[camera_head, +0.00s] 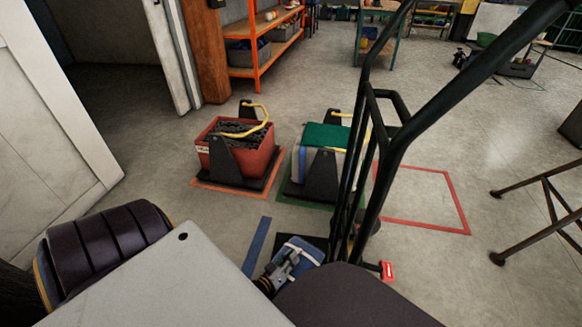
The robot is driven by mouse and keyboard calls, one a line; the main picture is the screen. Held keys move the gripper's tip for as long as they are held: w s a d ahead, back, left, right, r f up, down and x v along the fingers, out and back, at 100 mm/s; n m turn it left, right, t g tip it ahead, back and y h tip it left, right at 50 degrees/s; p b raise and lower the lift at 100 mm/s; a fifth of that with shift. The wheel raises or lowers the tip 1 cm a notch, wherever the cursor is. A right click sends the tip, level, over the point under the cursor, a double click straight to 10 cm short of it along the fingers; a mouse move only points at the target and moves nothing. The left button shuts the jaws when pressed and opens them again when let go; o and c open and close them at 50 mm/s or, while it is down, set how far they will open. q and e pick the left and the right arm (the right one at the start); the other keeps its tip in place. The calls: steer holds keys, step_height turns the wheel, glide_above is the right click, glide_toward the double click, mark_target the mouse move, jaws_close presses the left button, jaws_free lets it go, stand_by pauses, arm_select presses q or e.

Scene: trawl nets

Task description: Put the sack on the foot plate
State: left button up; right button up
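A blue and white bundle (305,253), which looks like a sack, lies low in front of me and is partly hidden. My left gripper (288,262) is at its left side, overlapping it in the view. I cannot tell whether the fingers are closed on it. A black tubular hand truck (382,165) stands just beyond and to the right. Its foot plate is not clearly seen; a dark flat edge (318,242) shows behind the bundle. A second load, white with a green top (326,137), sits between black brackets farther back. My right gripper is not in view.
A red crate of dark pieces (262,162) with a yellow handle stands on an orange-outlined spot. A red floor outline (465,212) at right is empty. Blue tape (257,246) lies near the bundle. An orange shelf (256,72) stands behind; a dark-legged stand (545,190) is at right.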

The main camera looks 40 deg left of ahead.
arm_select(q)
steer(key=o, duration=0.4)
steer(key=shift+r, duration=0.1)
steer(key=shift+s+f, duration=0.15)
steer(key=shift+f, duration=0.1)
steer(key=shift+s+d+r, duration=0.1)
steer(key=shift+s+r, duration=0.2)
steer(key=shift+s, duration=1.65)
steer(key=shift+s+a+r, duration=0.1)
steer(key=shift+s+r, duration=0.25)
steer(key=shift+s, duration=1.55)
steer(key=shift+s+d+r, duration=0.1)
steer(key=shift+s+r, duration=0.2)
steer(key=shift+s, duration=1.65)
